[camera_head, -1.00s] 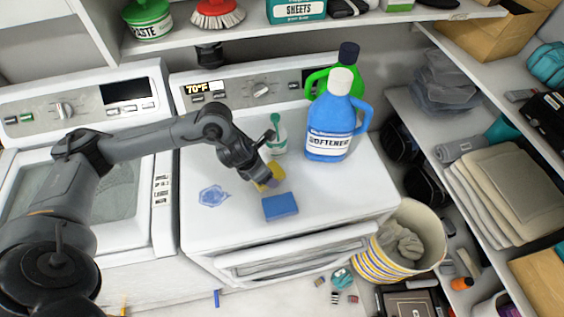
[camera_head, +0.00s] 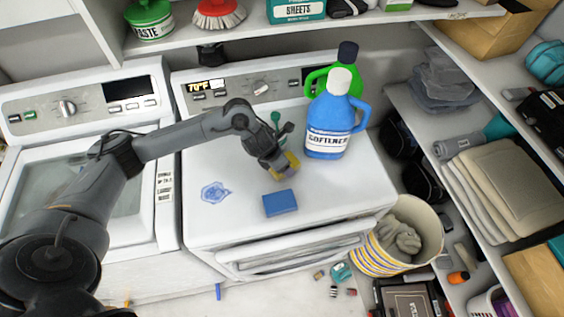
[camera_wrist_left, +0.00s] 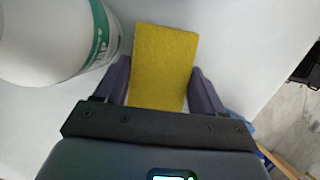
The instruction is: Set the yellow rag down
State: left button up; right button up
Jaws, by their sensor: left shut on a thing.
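The yellow rag (camera_wrist_left: 163,60) is a flat rectangular piece between the two fingers of my left gripper (camera_wrist_left: 160,85) in the left wrist view. The gripper is shut on it. In the head view my left gripper (camera_head: 284,170) is low over the right machine's white top (camera_head: 235,225), and a bit of the rag (camera_head: 293,160) shows at the fingertips. Whether the rag touches the top cannot be told. A blue sponge-like block (camera_head: 280,203) lies just in front of the gripper. My right gripper is not in view.
A blue softener bottle (camera_head: 332,120) stands behind and right of the gripper, with a green bottle (camera_head: 317,80) behind it. A white bottle (camera_wrist_left: 55,40) is close on the left in the wrist view. A blue stain (camera_head: 214,192) is at left. The front right of the top is clear.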

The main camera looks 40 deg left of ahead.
pick_arm(q)
jog(key=shift+f, duration=0.2)
jog(key=o, duration=0.7)
jog(key=shift+o, duration=0.2)
jog(key=shift+r, duration=0.15)
jog(key=shift+r, duration=0.15)
jog(key=v, duration=1.1)
jog(key=shift+s+r, duration=0.2)
jog(key=shift+r, duration=0.15)
